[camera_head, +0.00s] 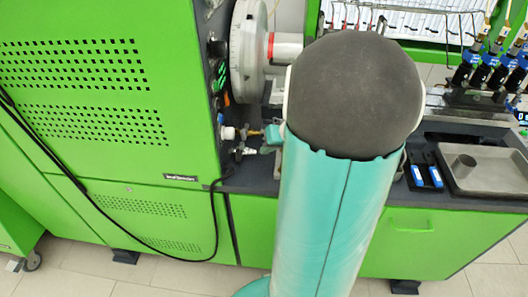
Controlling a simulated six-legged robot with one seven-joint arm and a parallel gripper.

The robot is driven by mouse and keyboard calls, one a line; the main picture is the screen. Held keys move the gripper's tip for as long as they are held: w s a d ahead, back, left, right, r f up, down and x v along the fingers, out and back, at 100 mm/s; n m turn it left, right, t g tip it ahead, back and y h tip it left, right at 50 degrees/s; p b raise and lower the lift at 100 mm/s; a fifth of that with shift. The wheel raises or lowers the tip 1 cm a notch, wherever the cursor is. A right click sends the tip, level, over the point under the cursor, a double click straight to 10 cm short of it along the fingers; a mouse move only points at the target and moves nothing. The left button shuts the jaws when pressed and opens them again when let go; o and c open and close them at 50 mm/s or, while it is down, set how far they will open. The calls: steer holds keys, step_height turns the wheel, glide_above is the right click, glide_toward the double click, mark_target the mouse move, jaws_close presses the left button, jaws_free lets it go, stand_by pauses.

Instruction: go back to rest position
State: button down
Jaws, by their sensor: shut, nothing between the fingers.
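My own arm stands large in the middle of the head view, a teal link topped by a dark rounded joint. It hides part of the bench behind it. A small teal piece shows at the left edge of the arm; I cannot tell which part it is. My gripper and its fingertips cannot be made out. The green pump testbench (105,75) fills the left, with vent holes and a round grey disc (247,50) on its side.
At right on the dark bench top are a grey tray (508,183) with a small cylinder (462,168) and a blue-and-white item (436,176). Several blue-black injectors (487,72) stand at the back right. A black cable (95,203) hangs across the green cabinet. Tiled floor (75,271) shows below.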

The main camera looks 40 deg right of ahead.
steer(key=a+v, duration=0.1)
steer(key=v, duration=0.5)
steer(key=shift+d+r, duration=0.2)
steer(key=shift+r, duration=0.15)
steer(key=s+a+r+n, duration=0.1)
steer(key=a+r+n, duration=0.1)
steer(key=a, duration=0.8)
steer(key=s+a+r+n+g+h, duration=0.1)
steer(key=s+a+r+n, duration=0.1)
steer(key=a, duration=0.7)
steer(key=s+a+r+n+h, duration=0.1)
steer(key=a+r, duration=0.3)
steer(key=a, duration=0.6)
steer(key=shift+s+a+n+g, duration=0.2)
steer(key=shift+a+n+g, duration=0.1)
steer(key=shift+n, duration=0.2)
steer(key=shift+w+d+r, duration=0.1)
